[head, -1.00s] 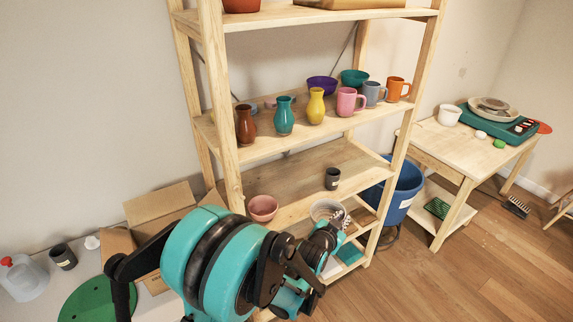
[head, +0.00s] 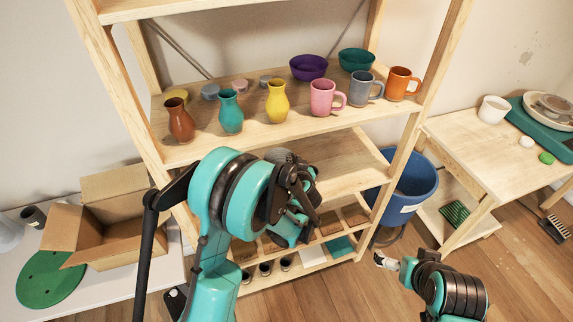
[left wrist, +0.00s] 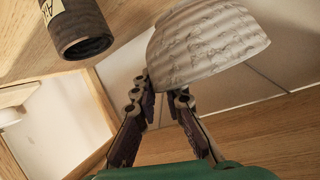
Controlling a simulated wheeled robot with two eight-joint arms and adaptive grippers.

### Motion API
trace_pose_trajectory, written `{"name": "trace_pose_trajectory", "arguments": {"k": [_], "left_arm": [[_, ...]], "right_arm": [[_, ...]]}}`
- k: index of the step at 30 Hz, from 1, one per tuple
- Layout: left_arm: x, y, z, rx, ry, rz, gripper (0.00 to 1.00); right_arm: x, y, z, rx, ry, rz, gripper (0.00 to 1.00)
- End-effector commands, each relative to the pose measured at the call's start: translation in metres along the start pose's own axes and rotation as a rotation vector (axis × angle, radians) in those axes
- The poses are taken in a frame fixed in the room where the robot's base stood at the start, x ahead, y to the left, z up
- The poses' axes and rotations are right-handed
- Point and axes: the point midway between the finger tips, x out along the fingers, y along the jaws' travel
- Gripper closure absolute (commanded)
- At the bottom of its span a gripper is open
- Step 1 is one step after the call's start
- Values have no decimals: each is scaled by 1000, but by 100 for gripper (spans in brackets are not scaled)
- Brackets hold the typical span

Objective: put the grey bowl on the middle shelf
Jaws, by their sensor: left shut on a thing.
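The grey bowl (left wrist: 212,38) has a ribbed, pale grey wall and fills the upper right of the left wrist view, which shows things upside down. My left gripper (left wrist: 164,90) is shut on its rim. In the head view my left gripper (head: 303,188) is in front of the middle shelf (head: 350,160), below the mugs; a grey rounded patch beside it looks like the bowl. Whether the bowl touches the shelf cannot be told. My right gripper (head: 386,262) is low at the right, in front of the shelf unit; its jaws are too small to read.
A dark labelled cup (left wrist: 76,28) stands near the bowl in the left wrist view. The shelf above holds vases, mugs and bowls, including a pink mug (head: 325,98). A blue bucket (head: 412,190) stands right of the unit. The middle shelf's right part looks clear.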

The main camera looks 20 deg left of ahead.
Motion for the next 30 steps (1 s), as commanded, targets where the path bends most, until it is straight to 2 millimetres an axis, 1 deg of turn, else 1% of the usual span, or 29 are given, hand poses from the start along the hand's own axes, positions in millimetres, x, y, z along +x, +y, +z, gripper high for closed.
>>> {"name": "trace_pose_trajectory", "arguments": {"k": [1, 2, 5, 12, 15, 18, 21, 24, 26, 30], "left_arm": [[1, 1, -8, -9, -7, -22, 100], [4, 0, -9, -16, -11, -33, 100], [20, -3, -6, -25, -17, -51, 100], [84, -16, 10, -27, -17, -51, 100], [107, -20, 14, -26, -16, -50, 100], [123, -23, 17, -25, -17, -49, 100], [131, -24, 18, -24, -16, -47, 100], [134, -24, 21, -24, -16, -46, 100], [137, -22, 27, -24, -16, -46, 100], [146, -17, 48, -24, -16, -46, 100]], "right_arm": [[-4, 0, -3, 0, 0, 0, 0], [-4, 0, -3, 0, 0, 0, 0], [0, 0, 0, 0, 0, 0, 0], [13, 0, 9, 0, 0, 0, 0], [16, 0, 12, 0, 0, 0, 0], [19, 0, 14, 0, 0, 0, 0], [20, 0, 14, 0, 0, 0, 0], [21, 0, 15, 0, 0, 0, 0], [23, 0, 17, 0, 0, 0, 0], [31, 0, 22, 0, 0, 0, 0]]}}
